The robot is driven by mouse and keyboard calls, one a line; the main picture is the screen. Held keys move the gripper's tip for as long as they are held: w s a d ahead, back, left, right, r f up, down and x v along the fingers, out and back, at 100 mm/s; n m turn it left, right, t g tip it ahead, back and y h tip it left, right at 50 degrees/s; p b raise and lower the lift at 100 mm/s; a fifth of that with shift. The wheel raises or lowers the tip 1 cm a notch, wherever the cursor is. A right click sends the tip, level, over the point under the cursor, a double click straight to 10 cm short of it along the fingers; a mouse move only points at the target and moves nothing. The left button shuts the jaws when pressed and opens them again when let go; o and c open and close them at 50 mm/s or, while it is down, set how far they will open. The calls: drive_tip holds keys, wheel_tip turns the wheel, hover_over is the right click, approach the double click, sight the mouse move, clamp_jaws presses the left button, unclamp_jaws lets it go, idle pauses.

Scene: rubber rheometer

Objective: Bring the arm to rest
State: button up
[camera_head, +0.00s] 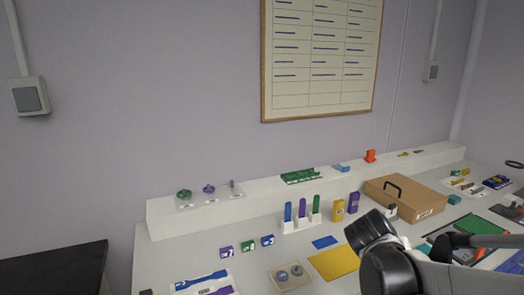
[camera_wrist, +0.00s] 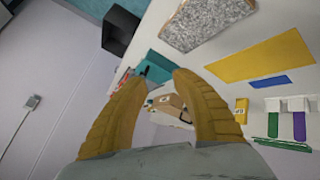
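My gripper (camera_wrist: 161,77) shows in the wrist view as two ribbed tan fingers. Their tips are apart, with nothing between them, so it is open and empty. Past the gap a brown box shows farther off. In the head view my black and white arm reaches in from the lower right over the table. I cannot make out the fingers there.
The white table (camera_head: 245,275) holds a brown case (camera_head: 405,198) with a handle, a yellow mat (camera_head: 334,262), a rack (camera_head: 300,224) of coloured tubes and a tray (camera_head: 290,277) with two grey discs. A raised white shelf (camera_head: 250,201) runs along the wall.

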drive_tip(key=s+a+n+t+y, duration=0.2)
drive_tip(key=s+a+n+y, duration=0.2)
drive_tip(key=s+a, duration=1)
drive_tip(key=a+y, duration=0.1)
drive_tip(key=y, duration=0.2)
drive_tip(key=shift+a+r+y, duration=0.15)
drive_tip(key=shift+r+y, duration=0.05)
drive_tip(key=shift+y, duration=0.2)
